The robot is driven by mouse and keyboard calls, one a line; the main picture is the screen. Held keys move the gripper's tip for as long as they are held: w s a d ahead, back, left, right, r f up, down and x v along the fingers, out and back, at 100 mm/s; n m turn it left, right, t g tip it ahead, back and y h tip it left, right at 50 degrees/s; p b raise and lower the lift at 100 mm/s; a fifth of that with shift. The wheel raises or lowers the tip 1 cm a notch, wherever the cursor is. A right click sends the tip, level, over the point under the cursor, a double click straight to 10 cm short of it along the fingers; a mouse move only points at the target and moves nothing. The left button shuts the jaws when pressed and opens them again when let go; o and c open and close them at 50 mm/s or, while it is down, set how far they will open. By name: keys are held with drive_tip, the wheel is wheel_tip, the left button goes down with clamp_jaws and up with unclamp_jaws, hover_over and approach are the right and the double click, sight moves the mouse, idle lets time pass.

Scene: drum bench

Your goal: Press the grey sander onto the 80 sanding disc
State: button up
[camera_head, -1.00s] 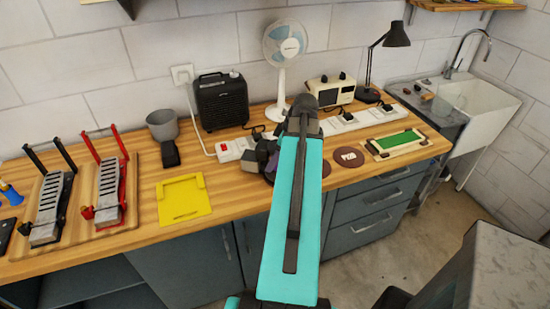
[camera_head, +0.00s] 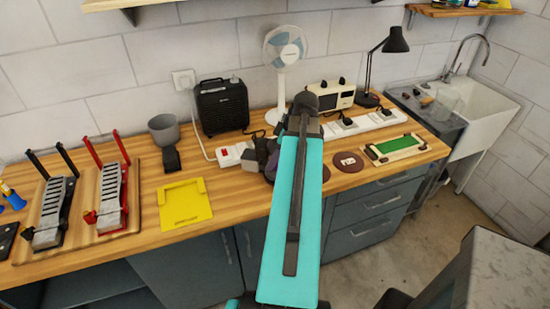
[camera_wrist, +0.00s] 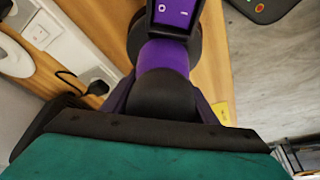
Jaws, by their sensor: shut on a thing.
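My gripper (camera_wrist: 165,105) is shut on a purple and dark sander (camera_wrist: 165,57), with switch marks on its purple top. No clearly grey sander is identifiable. A round dark pad edge shows under the sander in the wrist view. In the head view my arm hides most of the gripper, and part of the purple sander (camera_head: 271,168) shows left of the arm, low over the bench. A brown sanding disc (camera_head: 348,162) with a pale label lies right of the arm. A second brown disc (camera_head: 325,173) is partly hidden by the arm. I cannot read the labels, nor tell whether the sander touches anything.
The wooden bench (camera_head: 150,232) holds a yellow tray (camera_head: 185,203) left of the arm and a green-topped tray (camera_head: 395,146) at right. Bare bench lies around the yellow tray.

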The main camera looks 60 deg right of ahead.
drive_tip(key=shift+r+p, duration=0.75)
drive_tip(key=shift+r, duration=0.85)
